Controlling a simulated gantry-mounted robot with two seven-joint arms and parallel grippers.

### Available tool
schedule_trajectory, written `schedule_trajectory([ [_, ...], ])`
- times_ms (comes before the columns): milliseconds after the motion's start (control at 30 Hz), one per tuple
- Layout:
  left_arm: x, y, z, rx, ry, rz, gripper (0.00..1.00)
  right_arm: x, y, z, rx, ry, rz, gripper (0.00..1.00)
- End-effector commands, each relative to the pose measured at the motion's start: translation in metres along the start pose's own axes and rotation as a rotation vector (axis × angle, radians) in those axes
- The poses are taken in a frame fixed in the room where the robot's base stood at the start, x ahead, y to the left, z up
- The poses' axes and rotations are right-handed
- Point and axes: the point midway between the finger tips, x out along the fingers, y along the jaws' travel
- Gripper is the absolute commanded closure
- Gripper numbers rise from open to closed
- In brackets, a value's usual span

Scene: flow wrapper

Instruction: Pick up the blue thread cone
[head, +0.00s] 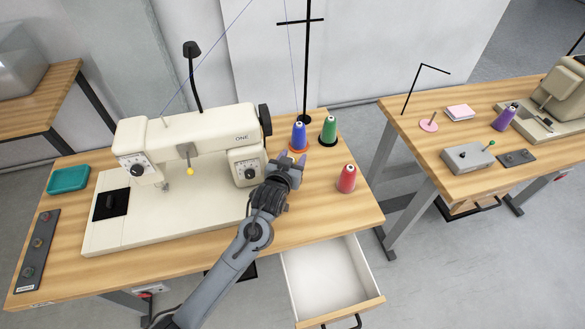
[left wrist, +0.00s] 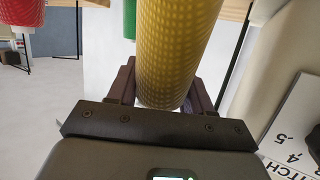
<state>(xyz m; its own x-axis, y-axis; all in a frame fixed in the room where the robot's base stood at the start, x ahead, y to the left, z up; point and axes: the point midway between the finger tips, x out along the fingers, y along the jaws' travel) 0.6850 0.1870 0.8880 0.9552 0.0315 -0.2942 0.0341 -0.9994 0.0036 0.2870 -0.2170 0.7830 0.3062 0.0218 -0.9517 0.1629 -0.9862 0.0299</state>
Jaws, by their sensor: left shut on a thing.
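The blue thread cone (head: 299,136) stands upright on the table to the right of the sewing machine, with an orange patch at its foot. My left gripper (head: 292,163) is just in front of it in the head view. In the left wrist view the gripper (left wrist: 162,92) is shut on a yellow thread cone (left wrist: 175,50), which fills the space between the fingers. I cannot tell whether the orange patch is part of this yellow cone. My right gripper is not in view.
A green cone (head: 328,131) stands close to the right of the blue one, and a red cone (head: 346,179) nearer the front. The sewing machine (head: 190,135) is close on the left. An open drawer (head: 335,280) juts out below the table.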

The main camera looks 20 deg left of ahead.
Motion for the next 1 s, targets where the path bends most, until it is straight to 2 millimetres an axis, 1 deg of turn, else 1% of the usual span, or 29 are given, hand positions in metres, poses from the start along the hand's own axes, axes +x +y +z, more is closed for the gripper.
schedule_trajectory([
  [200,0.008,0.0,0.027,0.002,-0.002,0.0,0.85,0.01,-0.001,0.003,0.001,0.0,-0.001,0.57],
  [300,0.011,0.0,0.036,0.001,-0.001,0.0,0.85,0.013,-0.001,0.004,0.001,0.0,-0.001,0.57],
  [733,0.012,0.0,0.039,0.0,-0.001,0.0,0.85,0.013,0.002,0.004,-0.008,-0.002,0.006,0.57],
  [767,0.012,0.0,0.04,0.001,-0.002,0.0,0.48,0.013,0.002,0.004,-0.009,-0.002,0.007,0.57],
  [900,0.012,0.0,0.04,0.001,-0.001,0.0,0.27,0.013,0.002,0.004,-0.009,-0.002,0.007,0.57],
  [933,0.012,0.0,0.04,0.001,-0.001,0.0,0.24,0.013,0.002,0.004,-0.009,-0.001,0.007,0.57],
  [1000,0.012,0.0,0.04,0.001,-0.001,0.0,0.24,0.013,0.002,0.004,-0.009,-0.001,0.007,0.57],
])
